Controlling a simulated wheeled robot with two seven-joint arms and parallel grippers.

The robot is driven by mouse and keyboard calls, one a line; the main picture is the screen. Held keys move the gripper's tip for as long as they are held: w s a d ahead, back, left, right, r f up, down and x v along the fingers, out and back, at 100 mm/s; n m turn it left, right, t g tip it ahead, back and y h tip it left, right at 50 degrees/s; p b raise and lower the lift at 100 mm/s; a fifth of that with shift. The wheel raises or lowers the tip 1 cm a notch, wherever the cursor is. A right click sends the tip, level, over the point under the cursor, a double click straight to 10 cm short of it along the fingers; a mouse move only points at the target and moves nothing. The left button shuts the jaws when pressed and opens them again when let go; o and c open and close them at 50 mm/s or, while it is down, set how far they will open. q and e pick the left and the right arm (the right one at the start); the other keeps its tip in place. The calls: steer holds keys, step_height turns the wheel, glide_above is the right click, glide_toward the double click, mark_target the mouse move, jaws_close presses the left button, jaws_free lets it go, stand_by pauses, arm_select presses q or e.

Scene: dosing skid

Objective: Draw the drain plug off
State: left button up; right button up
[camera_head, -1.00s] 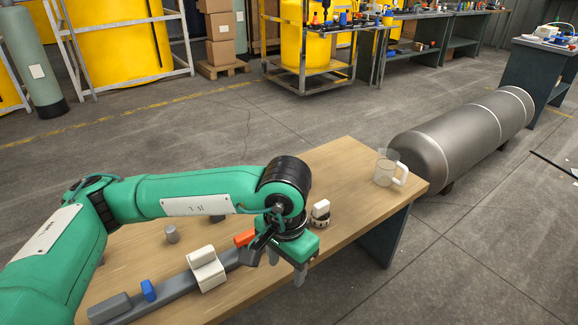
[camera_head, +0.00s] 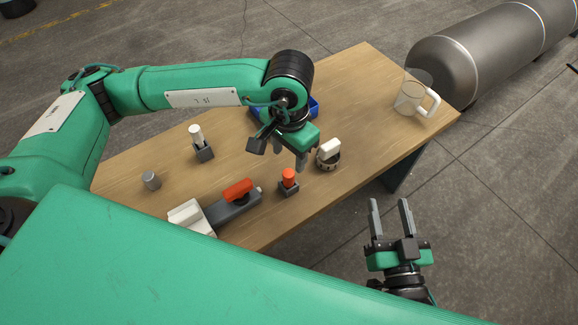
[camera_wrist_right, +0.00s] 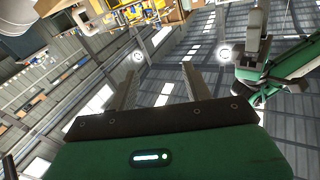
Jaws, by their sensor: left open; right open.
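Which thing is the drain plug is not certain. A red-topped plug (camera_head: 289,176) stands upright in a small dark block near the table's front edge. A white-topped plug (camera_head: 196,134) stands in a similar block further left. A grey rail (camera_head: 238,206) bears a red handle (camera_head: 237,190) and a white clamp-like block (camera_head: 188,216). My left gripper (camera_head: 289,160) is open and empty above the table, just behind the red-topped plug in the picture. My right gripper (camera_head: 390,203) is open and empty, beyond the table's front edge; its fingers also show in the right wrist view (camera_wrist_right: 157,72).
A round dark holder with a white piece (camera_head: 328,154) stands right of my left gripper. A blue tray (camera_head: 314,107) is partly hidden behind that arm. A clear jug (camera_head: 412,97) stands at the far right; a grey cylinder (camera_head: 151,180) stands at left. My green body covers the lower left.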

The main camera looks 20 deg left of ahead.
mark_target(289, 173)
arm_select(q)
step_height(289, 173, down, 6)
steer(key=shift+f+b, duration=0.15)
steer(key=shift+b, duration=0.3)
steer(key=shift+f, duration=0.85)
arm_select(e)
steer(key=r+t, duration=0.1)
steer(key=d+r+t, duration=0.1)
steer(key=r, duration=0.1)
steer(key=w+r+t, duration=0.1)
steer(key=r, duration=0.1)
steer(key=shift+d+r+t, duration=0.25)
steer(key=shift+d+t, duration=0.05)
arm_select(q)
steer(key=c, duration=1)
steer(key=shift+r+p, duration=0.9)
steer(key=shift+r, duration=1.9)
steer(key=shift+c, duration=0.3)
arm_select(e)
steer(key=shift+r, duration=1)
